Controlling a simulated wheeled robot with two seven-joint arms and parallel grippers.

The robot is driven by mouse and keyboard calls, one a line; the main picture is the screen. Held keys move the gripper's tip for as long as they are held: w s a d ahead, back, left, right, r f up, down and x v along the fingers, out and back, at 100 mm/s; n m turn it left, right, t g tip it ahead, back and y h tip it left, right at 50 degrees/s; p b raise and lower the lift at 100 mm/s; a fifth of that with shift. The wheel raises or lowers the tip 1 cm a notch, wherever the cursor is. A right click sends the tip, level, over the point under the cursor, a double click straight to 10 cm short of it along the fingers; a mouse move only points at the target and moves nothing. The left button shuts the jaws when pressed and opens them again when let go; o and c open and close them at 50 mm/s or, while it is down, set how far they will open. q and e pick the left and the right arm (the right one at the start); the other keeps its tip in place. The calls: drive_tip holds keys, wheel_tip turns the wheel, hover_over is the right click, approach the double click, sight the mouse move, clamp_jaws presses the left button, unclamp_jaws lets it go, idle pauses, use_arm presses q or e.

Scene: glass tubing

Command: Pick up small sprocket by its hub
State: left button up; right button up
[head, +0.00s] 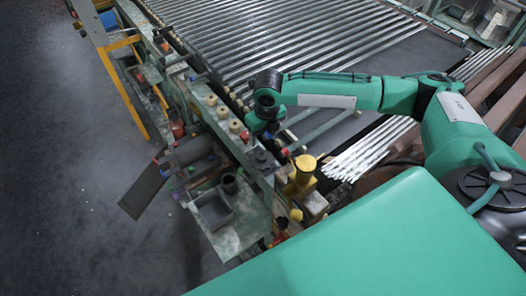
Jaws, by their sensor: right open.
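My right arm reaches in from the right over the machine's side rail. Its gripper (254,128) hangs down from the wrist above the rail and is open, with nothing seen in it; its fingers are small and hard to make out. A small dark round part (262,157) lies on the rail just below the gripper in the picture and may be the small sprocket. I cannot make out teeth or a hub on it. My left gripper is not in view.
Cream round knobs (222,112) line the rail (190,85). A bed of glass tubes (290,35) lies behind it. A yellow post (305,168) stands near the rail's front end. A grey tray (212,210) and a dark cup (229,183) stand on a side shelf. Open floor (60,190) lies left.

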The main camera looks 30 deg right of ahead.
drive_tip(key=p, duration=0.1)
hover_over(262, 155)
drive_tip(key=f, duration=0.5)
drive_tip(key=shift+s+a, duration=0.25)
drive_tip(key=shift+s, duration=0.1)
drive_tip(key=shift+w+d+f, duration=0.1)
drive_tip(key=shift+w+f, duration=0.05)
drive_tip(key=shift+f, duration=0.1)
drive_tip(key=f+p, duration=0.2)
drive_tip(key=shift+p, duration=0.35)
wheel_tip(262, 155, down, 2)
drive_tip(key=shift+f+p, duration=0.1)
drive_tip(key=shift+p, duration=0.3)
drive_tip(key=shift+w+d+f, duration=0.1)
drive_tip(key=shift+w+f, duration=0.05)
drive_tip(key=shift+f, duration=0.35)
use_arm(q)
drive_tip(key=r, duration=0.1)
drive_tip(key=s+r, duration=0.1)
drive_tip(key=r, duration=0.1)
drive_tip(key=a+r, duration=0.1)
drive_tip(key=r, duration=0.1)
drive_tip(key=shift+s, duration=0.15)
use_arm(e)
drive_tip(key=c, duration=1.2)
drive_tip(key=shift+c, duration=0.2)
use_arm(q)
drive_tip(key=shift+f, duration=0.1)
use_arm(e)
drive_tip(key=shift+r, duration=0.1)
